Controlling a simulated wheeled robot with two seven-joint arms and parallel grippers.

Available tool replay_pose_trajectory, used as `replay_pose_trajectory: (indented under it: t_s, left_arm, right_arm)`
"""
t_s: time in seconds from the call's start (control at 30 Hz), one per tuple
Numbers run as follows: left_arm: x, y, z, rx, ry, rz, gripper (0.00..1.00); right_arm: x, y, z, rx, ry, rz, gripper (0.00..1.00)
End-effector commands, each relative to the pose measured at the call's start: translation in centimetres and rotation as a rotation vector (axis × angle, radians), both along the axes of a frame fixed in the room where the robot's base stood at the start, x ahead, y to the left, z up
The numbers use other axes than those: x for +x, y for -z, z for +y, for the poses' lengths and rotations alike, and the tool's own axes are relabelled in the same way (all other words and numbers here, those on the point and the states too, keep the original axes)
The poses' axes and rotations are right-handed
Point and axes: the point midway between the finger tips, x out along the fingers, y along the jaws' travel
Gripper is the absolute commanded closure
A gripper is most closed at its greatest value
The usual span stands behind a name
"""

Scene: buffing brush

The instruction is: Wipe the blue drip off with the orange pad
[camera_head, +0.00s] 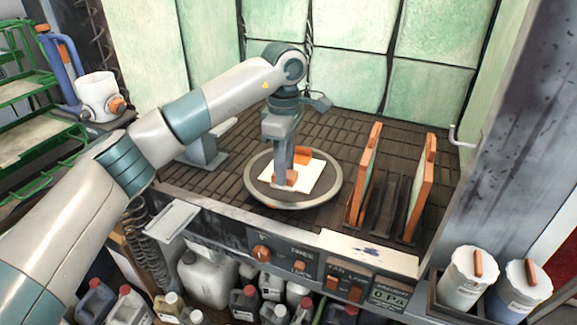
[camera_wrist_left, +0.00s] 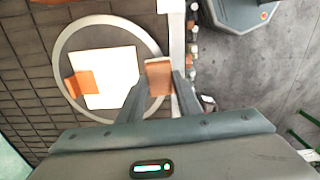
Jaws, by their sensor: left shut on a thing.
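My left gripper (camera_head: 285,172) is shut on an orange-brown pad (camera_head: 287,178), above the round turntable. In the left wrist view the pad (camera_wrist_left: 158,77) sits between the fingertips (camera_wrist_left: 160,88), over the turntable's edge. A dark blue drip (camera_head: 368,250) marks the white plate (camera_head: 340,243) on the booth's front edge, apart from the pad and nearer the head camera. Whether the pad touches anything below cannot be told. My right gripper is not in view.
The turntable (camera_head: 256,194) carries a white square (camera_head: 305,182) with an orange piece (camera_head: 302,156) on its edge. Two upright orange-edged panels (camera_head: 366,175) (camera_head: 421,190) stand right of it. Lidded canisters (camera_head: 468,279) stand front right. Several bottles are below the front edge.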

Motion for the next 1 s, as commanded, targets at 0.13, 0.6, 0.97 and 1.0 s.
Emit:
replay_pose_trajectory:
  t_s: [0.13, 0.6, 0.97, 1.0]
  left_arm:
    - [-0.6, 0.7, 1.7, 0.001, 0.085, 0.001, 0.86]
    - [-9.6, 6.1, 11.5, 0.002, 0.728, 0.003, 0.86]
    - [-19.3, 9.3, 17.0, 0.0, 1.157, 0.003, 0.86]
    - [-20.0, 9.5, 17.3, 0.0, 1.185, 0.003, 0.86]
  right_arm:
    - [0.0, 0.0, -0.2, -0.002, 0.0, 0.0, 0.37]
    - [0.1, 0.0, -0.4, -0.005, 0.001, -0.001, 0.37]
    - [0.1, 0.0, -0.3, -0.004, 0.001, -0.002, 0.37]
    - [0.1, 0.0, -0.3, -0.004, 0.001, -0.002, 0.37]
